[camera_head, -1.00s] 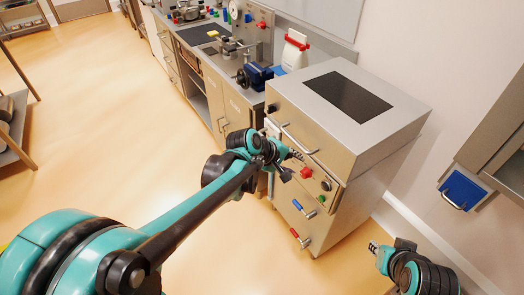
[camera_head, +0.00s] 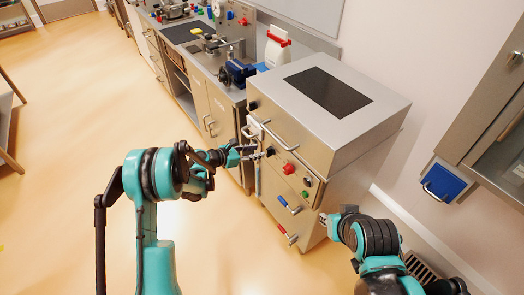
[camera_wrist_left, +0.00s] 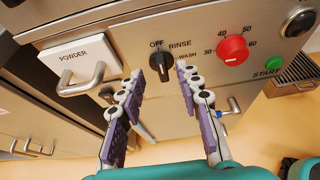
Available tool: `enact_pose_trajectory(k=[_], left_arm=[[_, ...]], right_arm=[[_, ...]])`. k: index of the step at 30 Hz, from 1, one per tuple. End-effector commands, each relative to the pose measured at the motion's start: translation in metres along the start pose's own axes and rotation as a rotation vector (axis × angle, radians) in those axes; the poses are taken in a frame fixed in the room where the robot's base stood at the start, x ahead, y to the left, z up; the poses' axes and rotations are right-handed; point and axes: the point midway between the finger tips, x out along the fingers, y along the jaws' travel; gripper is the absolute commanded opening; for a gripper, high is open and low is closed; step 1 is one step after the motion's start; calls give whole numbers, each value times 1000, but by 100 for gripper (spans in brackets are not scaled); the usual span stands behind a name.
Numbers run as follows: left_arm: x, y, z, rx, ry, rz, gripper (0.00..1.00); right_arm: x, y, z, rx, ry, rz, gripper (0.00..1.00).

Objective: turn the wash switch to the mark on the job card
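The wash switch (camera_wrist_left: 160,62) is a black rotary knob on the steel machine front. The labels OFF, RINSE and WASH run from its top to its right. Its top end lies under OFF; its exact pointer is hard to tell. It is small in the head view (camera_head: 270,151). My left gripper (camera_wrist_left: 159,76) is open, its fingers on either side of the switch in the wrist view, with no clear contact. It is at the machine front in the head view (camera_head: 254,152). My right gripper (camera_head: 326,218) is low before the machine; its fingers are unclear. I cannot make out a job card.
A red dial (camera_wrist_left: 233,49) and a green START button (camera_wrist_left: 273,64) are right of the switch. The POWDER drawer (camera_wrist_left: 80,55) with its handle is left. Blue (camera_head: 289,205) and red (camera_head: 287,234) valve handles stick out below.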

Motion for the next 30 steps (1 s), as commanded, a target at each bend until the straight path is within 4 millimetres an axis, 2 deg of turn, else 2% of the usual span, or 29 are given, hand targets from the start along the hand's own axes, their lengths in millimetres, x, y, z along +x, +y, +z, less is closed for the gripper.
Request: enact_pose_trajectory(k=[3, 9, 13, 21, 25, 30], left_arm=[[23, -1, -3, 4, 1, -3, 34], [50, 0, -2, 4, 2, -1, 34], [58, 0, -1, 4, 2, 1, 34], [59, 0, 0, 4, 2, 1, 34], [59, 0, 0, 4, 2, 1, 0], [59, 0, 0, 4, 2, 1, 0]], right_arm=[[8, 0, 6, 0, 0, 0, 26], [16, 0, 11, 0, 0, 0, 26], [17, 0, 12, 0, 0, 0, 26], [17, 0, 12, 0, 0, 0, 26], [17, 0, 12, 0, 0, 0, 26], [17, 0, 12, 0, 0, 0, 26]])
